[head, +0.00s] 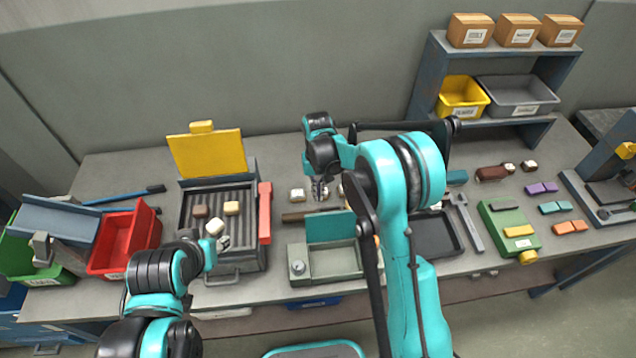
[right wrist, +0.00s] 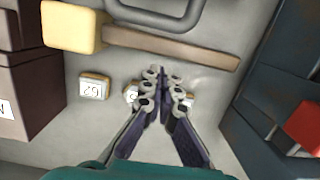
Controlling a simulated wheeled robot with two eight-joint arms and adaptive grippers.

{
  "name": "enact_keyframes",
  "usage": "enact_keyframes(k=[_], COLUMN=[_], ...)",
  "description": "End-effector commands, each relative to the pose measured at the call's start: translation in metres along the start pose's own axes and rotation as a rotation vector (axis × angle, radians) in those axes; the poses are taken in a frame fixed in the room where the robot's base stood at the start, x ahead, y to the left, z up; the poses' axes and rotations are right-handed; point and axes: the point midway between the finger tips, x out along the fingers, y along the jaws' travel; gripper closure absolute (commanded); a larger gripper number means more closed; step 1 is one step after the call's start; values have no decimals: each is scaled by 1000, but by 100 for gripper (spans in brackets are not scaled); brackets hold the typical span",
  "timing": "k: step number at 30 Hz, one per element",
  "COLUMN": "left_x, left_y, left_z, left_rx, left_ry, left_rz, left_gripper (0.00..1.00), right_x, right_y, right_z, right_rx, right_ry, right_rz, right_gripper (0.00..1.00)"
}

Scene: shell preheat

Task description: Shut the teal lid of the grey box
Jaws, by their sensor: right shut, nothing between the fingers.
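The grey box (head: 341,262) stands near the front edge of the bench, with a round knob on its left side. Its teal lid (head: 330,226) stands up at the back of the box, so the box is open. My right gripper (head: 319,190) points down just behind and above the lid, apart from it as far as I can tell. In the right wrist view its fingers (right wrist: 163,78) are together with nothing between them. My left gripper (head: 218,240) is over the front of the ribbed tray, left of the grey box; its fingers are too small to read.
A ribbed grey tray (head: 192,226) with a raised yellow lid (head: 207,153) holds small blocks. A wooden-handled mallet (right wrist: 170,45) and small numbered blocks (right wrist: 94,88) lie near the right gripper. A red bin (head: 122,240) is at left; a green box (head: 510,230) is at right.

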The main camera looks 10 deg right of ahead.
Motion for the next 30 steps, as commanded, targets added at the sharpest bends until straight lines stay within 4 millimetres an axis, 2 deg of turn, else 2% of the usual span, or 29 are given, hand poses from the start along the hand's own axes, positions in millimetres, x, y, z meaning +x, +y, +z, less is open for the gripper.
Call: enact_keyframes(k=[1,6,10,23,30], left_x=[2,3,4,4,3], left_y=[0,0,0,0,0], left_z=[2,2,2,2,2], left_rx=[0,0,0,0,0], left_ry=[0,0,0,0,0], left_rz=[0,0,0,0,0], left_gripper=[61,61,61,61,61], right_x=[3,-7,-10,-12,-17], right_y=[0,0,0,0,0], right_z=[5,28,36,38,32], right_rx=[-1,-1,0,0,0], right_ry=[0,0,0,2,44], right_rz=[0,0,0,0,1], right_gripper=[100,100,100,100,100])
